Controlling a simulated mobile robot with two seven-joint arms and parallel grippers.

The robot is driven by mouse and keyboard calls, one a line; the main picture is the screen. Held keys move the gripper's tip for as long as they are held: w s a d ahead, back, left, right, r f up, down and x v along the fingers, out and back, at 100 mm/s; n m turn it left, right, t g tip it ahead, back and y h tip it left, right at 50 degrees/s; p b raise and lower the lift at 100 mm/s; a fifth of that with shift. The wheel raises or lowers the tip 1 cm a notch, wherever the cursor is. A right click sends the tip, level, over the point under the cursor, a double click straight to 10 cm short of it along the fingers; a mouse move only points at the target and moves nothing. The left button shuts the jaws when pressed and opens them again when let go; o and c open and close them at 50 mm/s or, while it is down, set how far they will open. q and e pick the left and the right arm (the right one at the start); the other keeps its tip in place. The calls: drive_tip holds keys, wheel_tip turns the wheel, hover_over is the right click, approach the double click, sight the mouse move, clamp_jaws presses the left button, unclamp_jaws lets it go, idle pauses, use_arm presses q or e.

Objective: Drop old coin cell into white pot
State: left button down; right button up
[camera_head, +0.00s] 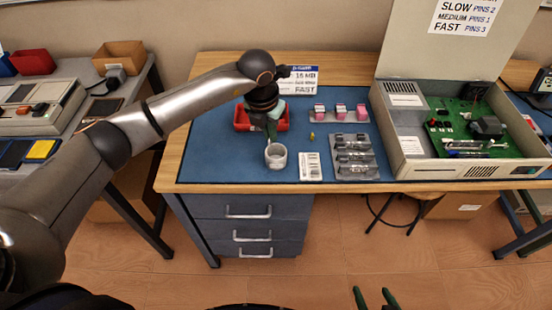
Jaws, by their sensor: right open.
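The white pot (276,161) stands near the front edge of the blue mat, left of a white printed card. My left gripper (272,133) points down just behind and above the pot, its green fingers close to the pot's rim. I cannot tell whether its fingers are shut or hold anything. The old coin cell cannot be made out; it is too small or hidden. My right gripper (375,298) is at the bottom edge of the view, low in front of the desk, with its two green fingers apart and nothing seen between them.
A red tray (243,118) is partly behind my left gripper. The card (311,167), a small yellow item (312,136), a grey tray of silver parts (356,172) and a rack with pink pieces (340,114) lie rightward. An open computer case (409,170) stands at right.

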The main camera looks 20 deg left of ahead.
use_arm(q)
drive_tip(key=c, duration=1)
unclamp_jaws()
drive_tip(key=b+v, duration=0.1)
drive_tip(key=v, duration=1.1)
drive_tip(key=shift+a+r, duration=0.1)
drive_tip(key=shift+r, duration=0.2)
drive_tip(key=shift+f, duration=0.1)
